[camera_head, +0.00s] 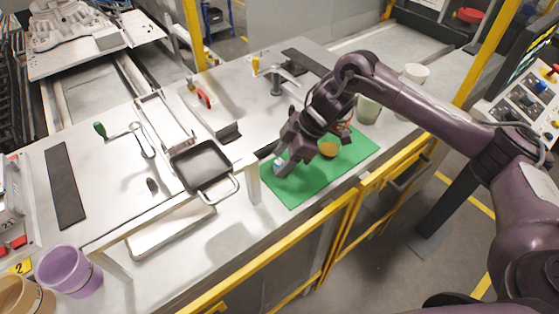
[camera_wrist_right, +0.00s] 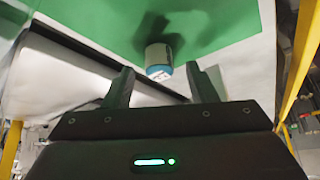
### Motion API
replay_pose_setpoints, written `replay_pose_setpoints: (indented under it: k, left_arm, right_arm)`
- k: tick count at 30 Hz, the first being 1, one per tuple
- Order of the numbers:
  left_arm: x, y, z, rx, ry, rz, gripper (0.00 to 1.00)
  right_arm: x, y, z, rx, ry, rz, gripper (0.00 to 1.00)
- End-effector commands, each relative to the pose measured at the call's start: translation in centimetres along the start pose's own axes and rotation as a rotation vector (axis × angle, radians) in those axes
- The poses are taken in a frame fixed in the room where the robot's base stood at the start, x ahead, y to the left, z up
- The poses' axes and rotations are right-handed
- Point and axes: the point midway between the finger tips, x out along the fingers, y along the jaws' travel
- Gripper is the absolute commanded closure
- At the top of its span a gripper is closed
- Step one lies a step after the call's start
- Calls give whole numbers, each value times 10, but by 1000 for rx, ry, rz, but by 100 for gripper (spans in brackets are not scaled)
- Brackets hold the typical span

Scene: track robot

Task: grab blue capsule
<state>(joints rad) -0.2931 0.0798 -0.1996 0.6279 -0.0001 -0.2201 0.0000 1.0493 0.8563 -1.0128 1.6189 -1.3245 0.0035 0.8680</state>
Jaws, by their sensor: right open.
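The blue capsule (camera_wrist_right: 158,60) is a small white and blue cylinder standing on the green mat (camera_head: 350,152). In the head view the capsule (camera_head: 279,164) shows at the mat's left part, partly covered by my right gripper. My right gripper (camera_head: 284,160) is low over the mat and close to the capsule. In the right wrist view its two dark fingers (camera_wrist_right: 162,88) are apart, with the capsule between and just beyond their tips. Whether they touch it I cannot tell. My left gripper is not in view.
An orange round item (camera_head: 328,149) lies on the mat to the right of the gripper. A yellow rail (camera_head: 345,215) runs along the table's front edge. A purple bucket (camera_head: 70,272) is at the lower left.

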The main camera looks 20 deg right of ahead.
Motion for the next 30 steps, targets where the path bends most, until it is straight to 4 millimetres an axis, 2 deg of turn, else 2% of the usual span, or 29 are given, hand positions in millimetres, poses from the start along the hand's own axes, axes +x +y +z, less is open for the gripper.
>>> replay_pose_setpoints:
  k: [5,11,14,22,30]
  left_arm:
    - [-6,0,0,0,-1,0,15]
    - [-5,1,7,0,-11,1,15]
    - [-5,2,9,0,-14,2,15]
    - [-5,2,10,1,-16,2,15]
    - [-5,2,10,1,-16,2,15]
  right_arm:
    - [16,0,-1,1,1,0,48]
    - [17,0,0,0,1,1,48]
    - [17,0,0,0,1,1,59]
    - [17,0,0,0,1,1,94]
    - [16,0,0,0,1,2,96]
